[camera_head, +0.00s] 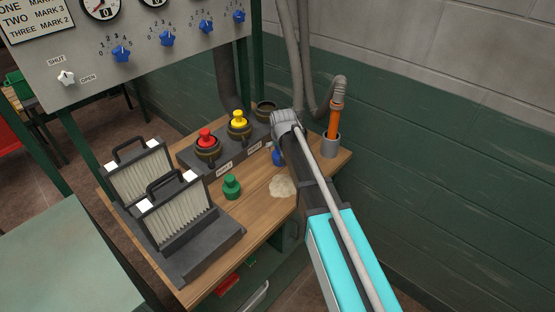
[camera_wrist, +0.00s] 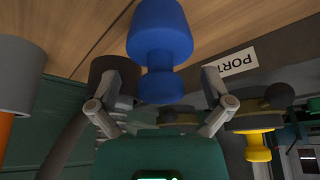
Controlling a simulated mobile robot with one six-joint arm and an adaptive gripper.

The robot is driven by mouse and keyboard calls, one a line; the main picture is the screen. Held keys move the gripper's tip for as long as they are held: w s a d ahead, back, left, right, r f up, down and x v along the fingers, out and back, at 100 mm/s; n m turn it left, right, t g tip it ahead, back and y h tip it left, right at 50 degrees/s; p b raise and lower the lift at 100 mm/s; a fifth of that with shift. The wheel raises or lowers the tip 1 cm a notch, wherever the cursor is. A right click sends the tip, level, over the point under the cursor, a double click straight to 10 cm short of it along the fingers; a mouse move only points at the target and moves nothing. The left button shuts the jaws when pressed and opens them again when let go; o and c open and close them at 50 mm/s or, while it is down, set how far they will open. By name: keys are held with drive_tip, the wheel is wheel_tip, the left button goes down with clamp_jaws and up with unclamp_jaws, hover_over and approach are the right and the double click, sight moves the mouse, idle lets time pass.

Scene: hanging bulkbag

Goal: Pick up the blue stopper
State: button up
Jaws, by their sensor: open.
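The blue stopper (camera_wrist: 160,45) stands in the middle of the wrist view, with its wide end toward the upper edge. My gripper (camera_wrist: 166,78) is open, with one finger on each side of the stopper's line. Gaps show between the fingers and the stopper, and I cannot tell how deep it sits between them. In the head view, the blue stopper (camera_head: 278,157) stands on the wooden bench, partly hidden by my arm. My fingers are not clearly visible there.
A dark port block (camera_head: 232,160) holds a red stopper (camera_head: 206,137) and a yellow stopper (camera_head: 239,120). A green stopper (camera_head: 231,187), a pale powder pile (camera_head: 283,186) and a grey cup (camera_head: 330,146) with an orange-handled tool are nearby. Pleated filters (camera_head: 175,210) stand at left.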

drive_tip(key=shift+b+x, duration=0.85)
drive_tip(key=shift+x, duration=0.45)
drive_tip(key=c, duration=0.9)
